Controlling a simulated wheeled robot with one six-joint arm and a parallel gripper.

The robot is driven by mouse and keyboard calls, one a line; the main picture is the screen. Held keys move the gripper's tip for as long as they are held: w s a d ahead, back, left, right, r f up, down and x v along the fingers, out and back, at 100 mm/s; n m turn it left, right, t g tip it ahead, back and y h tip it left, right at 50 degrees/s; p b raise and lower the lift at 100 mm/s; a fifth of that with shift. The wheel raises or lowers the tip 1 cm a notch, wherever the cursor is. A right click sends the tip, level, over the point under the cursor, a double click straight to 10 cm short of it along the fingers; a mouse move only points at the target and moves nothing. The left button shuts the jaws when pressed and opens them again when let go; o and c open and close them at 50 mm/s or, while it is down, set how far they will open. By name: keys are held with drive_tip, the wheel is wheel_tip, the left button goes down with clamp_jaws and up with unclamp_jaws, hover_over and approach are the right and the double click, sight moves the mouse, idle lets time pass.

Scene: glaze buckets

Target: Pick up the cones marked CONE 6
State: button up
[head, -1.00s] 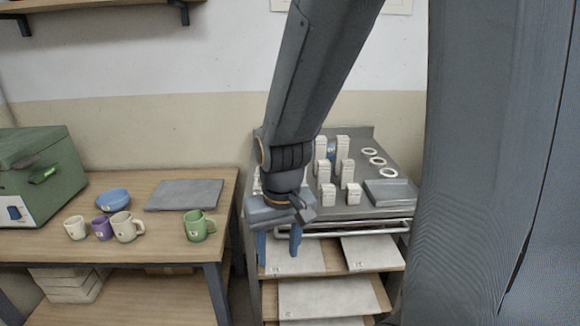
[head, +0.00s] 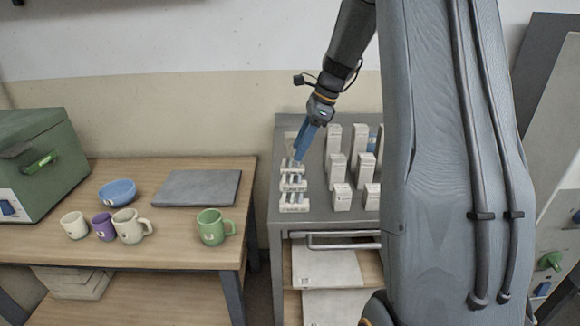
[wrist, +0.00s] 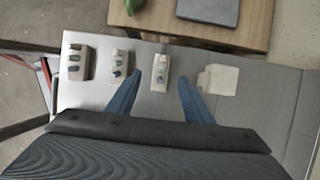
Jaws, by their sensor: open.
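Small pale cone stands line the left edge of the grey metal cart top. In the head view these are a front stand (head: 294,208), a second one (head: 292,186) and a third (head: 289,169) partly behind my fingers. Their labels are too small to read. My gripper (head: 299,157) points down at this row, open. In the wrist view its blue fingers (wrist: 159,80) lie either side of the third stand (wrist: 160,66), which holds small cones, with gaps on both sides. The second stand (wrist: 118,66) and front stand (wrist: 77,62) are to its left there.
A plain pale block (wrist: 217,79) lies right of the fingers in the wrist view. Several white boxes (head: 341,197) stand on the cart right of the stands. The wooden bench at left holds a green mug (head: 212,227), other mugs, a blue bowl (head: 117,193) and a grey slab (head: 198,188).

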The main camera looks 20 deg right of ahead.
sight(292, 166)
drive_tip(key=shift+p+x, duration=0.9)
drive_tip(key=shift+x, duration=2)
drive_tip(key=shift+w, duration=0.1)
drive_tip(key=shift+c, duration=0.2)
drive_tip(key=c, duration=1.1)
